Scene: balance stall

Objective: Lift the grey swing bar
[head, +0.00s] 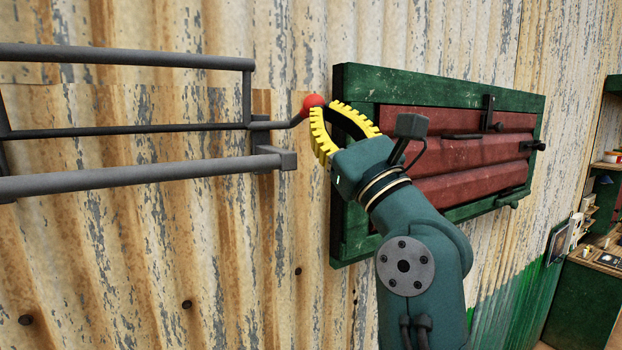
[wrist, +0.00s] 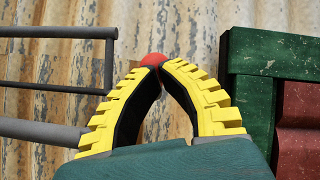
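The grey swing bar (head: 130,130) is a thin dark rod running across the left of the head view, between two thicker grey rails. Its right end bends into a short crank with a red ball knob (head: 313,101). The knob also shows in the wrist view (wrist: 153,59), right at the fingertips. My gripper (head: 322,107) has two yellow-ribbed, black-lined fingers that bow outward and come together at the knob. The tips appear closed on it, hiding its near lower part. In the wrist view the rod (wrist: 50,87) lies left of my fingers.
The upper rail (head: 130,57) and lower rail (head: 130,178) stand out from the rusty corrugated wall (head: 200,280). A green frame (head: 440,90) with a red shutter (head: 460,160) and dark latches is close right of my gripper. Shelves stand at the far right.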

